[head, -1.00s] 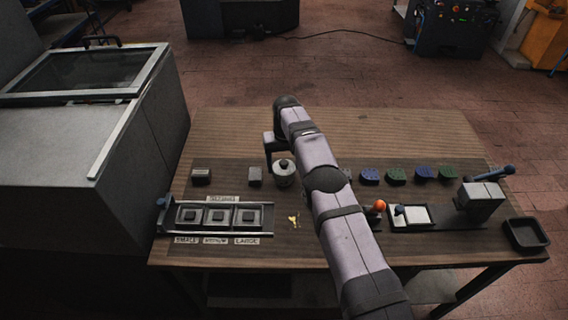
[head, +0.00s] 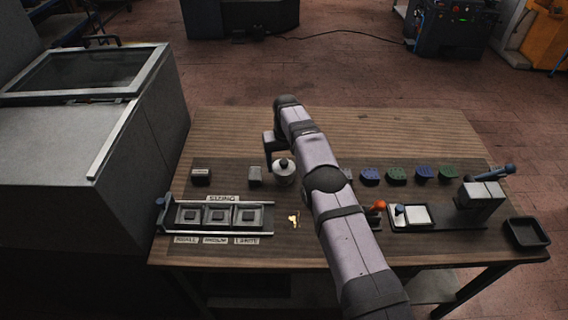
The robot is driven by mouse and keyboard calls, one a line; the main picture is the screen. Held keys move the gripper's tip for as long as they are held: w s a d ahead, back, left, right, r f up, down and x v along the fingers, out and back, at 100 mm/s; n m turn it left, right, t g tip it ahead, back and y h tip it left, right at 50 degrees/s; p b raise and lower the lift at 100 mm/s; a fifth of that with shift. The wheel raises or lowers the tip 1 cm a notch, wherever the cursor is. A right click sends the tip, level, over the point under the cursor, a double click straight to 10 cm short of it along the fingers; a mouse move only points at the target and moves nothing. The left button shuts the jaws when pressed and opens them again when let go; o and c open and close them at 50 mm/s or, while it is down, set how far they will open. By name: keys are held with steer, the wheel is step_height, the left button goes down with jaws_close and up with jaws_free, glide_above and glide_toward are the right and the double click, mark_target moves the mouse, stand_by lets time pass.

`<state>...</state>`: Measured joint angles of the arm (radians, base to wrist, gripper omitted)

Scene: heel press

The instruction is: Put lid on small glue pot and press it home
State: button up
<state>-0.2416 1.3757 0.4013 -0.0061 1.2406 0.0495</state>
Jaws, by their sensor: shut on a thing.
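The small glue pot (head: 284,178) is a pale, round pot standing on the dark work mat, left of my arm. A lid with a dark round knob (head: 284,163) shows at its top. My gripper (head: 273,163) points down at the pot's left side and is shut on the lid at the knob. Its fingertips are small and partly hidden. I cannot tell whether the lid is fully seated or only resting on the rim.
A sizing rack (head: 218,232) with square blocks lies front left. Two grey blocks stand behind it. Blue and green heel pieces (head: 397,174) line the right. A press (head: 481,198), white pad (head: 415,215) and black tray (head: 526,232) are further right.

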mark_target(284, 161)
steer(key=shift+f, duration=0.15)
steer(key=o, duration=1.2)
steer(key=shift+r, duration=0.2)
steer(key=shift+r+p, duration=2.6)
steer(key=shift+r, duration=0.8)
